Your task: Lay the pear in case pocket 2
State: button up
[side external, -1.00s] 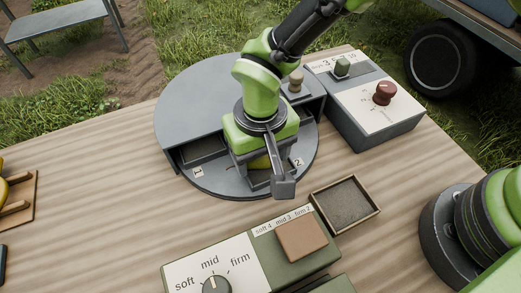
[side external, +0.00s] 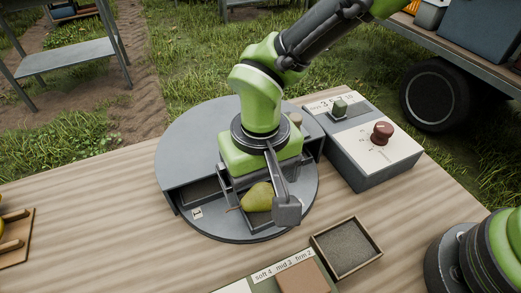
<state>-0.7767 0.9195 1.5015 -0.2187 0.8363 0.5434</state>
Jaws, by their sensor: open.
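A yellow-green pear (side external: 257,197) lies on its side in the front right pocket of the round grey case (side external: 185,135), its stem pointing left. The "2" label seen earlier beside this pocket is now hidden behind a finger. My gripper (side external: 257,203) is open above the pear, one finger at its left and one at its right. The fingers appear apart from the pear, though their exact height over it is hard to judge. The neighbouring pocket (side external: 202,191), by the "1" label (side external: 197,214), looks empty.
A grey box with a red knob (side external: 382,132) and a green knob (side external: 340,107) stands right of the case. An empty square tray (side external: 373,233) sits in front right. A firmness panel (side external: 285,268) is at the front edge.

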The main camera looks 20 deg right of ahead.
aim_at(261, 195)
jog(key=s+d+r+m+t+y, duration=0.1)
jog(key=d+r, duration=0.5)
jog(key=r, duration=0.4)
jog(key=d+r+m+t+y, duration=0.1)
jog(key=d+r, duration=0.6)
jog(key=r, duration=0.3)
jog(key=s+d+r+m+t, duration=0.2)
jog(key=s+d+t, duration=0.3)
jog(key=s+d, duration=0.5)
jog(key=shift+s+d+r, duration=0.2)
jog(key=shift+s+r, duration=0.1)
jog(key=shift+s, duration=0.3)
dwell(0.5)
